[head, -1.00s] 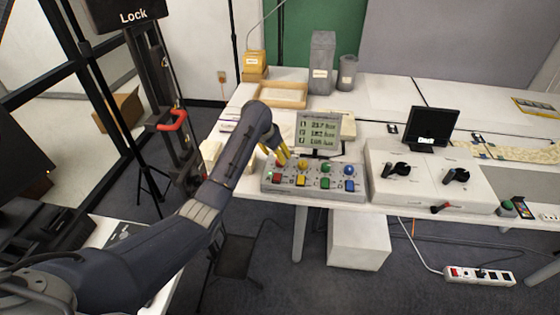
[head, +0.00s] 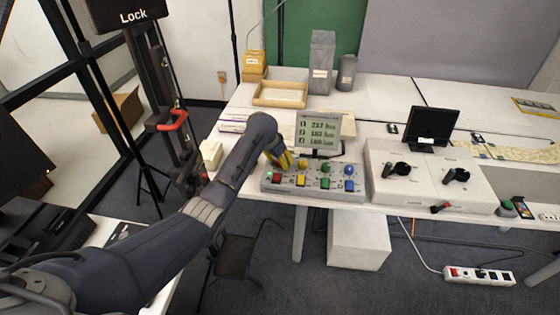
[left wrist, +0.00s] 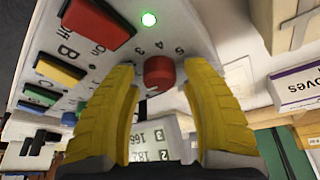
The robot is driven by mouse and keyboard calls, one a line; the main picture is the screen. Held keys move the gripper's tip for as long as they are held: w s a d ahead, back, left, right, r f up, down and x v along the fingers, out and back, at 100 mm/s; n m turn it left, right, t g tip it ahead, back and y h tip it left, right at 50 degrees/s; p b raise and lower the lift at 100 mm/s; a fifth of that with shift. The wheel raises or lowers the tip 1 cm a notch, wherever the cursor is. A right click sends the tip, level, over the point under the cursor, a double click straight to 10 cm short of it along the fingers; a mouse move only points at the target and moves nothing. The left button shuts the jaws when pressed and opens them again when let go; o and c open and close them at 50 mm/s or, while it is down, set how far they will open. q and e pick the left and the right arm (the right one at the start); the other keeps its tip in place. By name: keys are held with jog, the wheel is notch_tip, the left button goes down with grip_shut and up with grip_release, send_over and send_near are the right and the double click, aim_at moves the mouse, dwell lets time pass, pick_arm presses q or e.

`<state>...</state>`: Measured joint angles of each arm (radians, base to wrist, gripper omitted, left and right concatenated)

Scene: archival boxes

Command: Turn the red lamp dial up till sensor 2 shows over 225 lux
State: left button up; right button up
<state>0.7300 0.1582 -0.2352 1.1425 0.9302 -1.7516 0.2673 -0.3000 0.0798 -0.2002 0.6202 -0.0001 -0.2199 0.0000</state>
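The red lamp dial (left wrist: 159,72) is on the light control panel, next to numbers and a lit green light (left wrist: 148,19). My left gripper (left wrist: 159,70) is open, with a yellow finger on each side of the dial and narrow gaps between. In the head view the left gripper (head: 286,160) is at the left end of the control panel (head: 315,194) and hides the red dial. The sensor display (head: 318,133) stands behind the panel with three rows of lux readings; row 2 looks like about 182, in small digits. My right gripper is not in view.
Yellow (head: 302,165), green (head: 326,168) and blue (head: 349,170) dials sit along the panel, with coloured buttons in front, including a red one (head: 277,178). A white box with two black knobs (head: 430,180) stands to the right. A wooden tray (head: 281,95) lies behind.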

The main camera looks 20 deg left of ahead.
pick_arm(q)
grip_shut()
dwell(0.4)
jog(key=m+h, duration=0.1)
jog(key=m, duration=0.2)
jog(key=shift+m+g+h, duration=0.6)
jog(key=shift+m+g, duration=0.4)
jog(key=shift+m, duration=1.3)
jog(key=shift+d, duration=0.1)
jog(key=shift+o, duration=1.1)
grip_release()
jog(key=v, duration=1.2)
